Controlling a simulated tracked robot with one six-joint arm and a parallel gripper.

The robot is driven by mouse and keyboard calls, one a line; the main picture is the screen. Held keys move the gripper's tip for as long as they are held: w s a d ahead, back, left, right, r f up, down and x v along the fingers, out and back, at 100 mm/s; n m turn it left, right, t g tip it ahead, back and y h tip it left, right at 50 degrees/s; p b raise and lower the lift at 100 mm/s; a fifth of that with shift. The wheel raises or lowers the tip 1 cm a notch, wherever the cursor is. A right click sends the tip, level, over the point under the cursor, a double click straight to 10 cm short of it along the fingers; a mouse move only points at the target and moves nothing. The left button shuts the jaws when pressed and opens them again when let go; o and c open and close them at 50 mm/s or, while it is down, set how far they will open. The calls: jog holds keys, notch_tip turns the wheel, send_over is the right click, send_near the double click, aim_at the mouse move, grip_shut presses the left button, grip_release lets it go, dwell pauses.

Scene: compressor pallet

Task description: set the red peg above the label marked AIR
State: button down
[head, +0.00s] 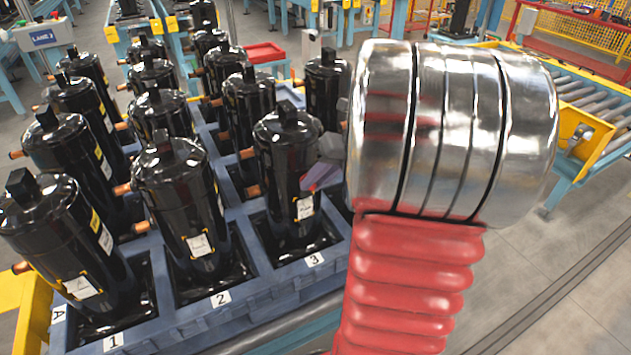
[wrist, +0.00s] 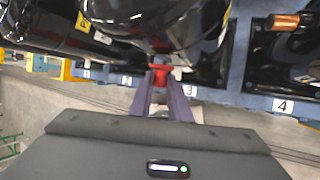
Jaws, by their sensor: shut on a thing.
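The red peg (wrist: 159,76) shows in the wrist view as a small red piece between the purple-grey fingertips of my gripper (wrist: 162,84). The gripper is shut on it, and it is close beside a black compressor (wrist: 150,22). No label reading AIR can be made out in either view.
Several black compressors with copper stubs stand in a blue pallet (head: 255,302). Its front edge bears labels 1 (head: 113,342), 2 (head: 221,298) and 3 (head: 315,259); label 4 (wrist: 283,106) shows in the wrist view. A roller conveyor (head: 597,105) is at the right.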

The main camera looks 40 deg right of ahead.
jog(key=shift+w+d, duration=0.2)
jog(key=shift+w, duration=0.35)
dwell(0.5)
jog(key=c, duration=1.6)
grip_release()
jog(key=shift+o, duration=0.2)
jog(key=shift+s+r, duration=0.1)
jog(key=v, duration=1.3)
jog(key=shift+r, duration=0.2)
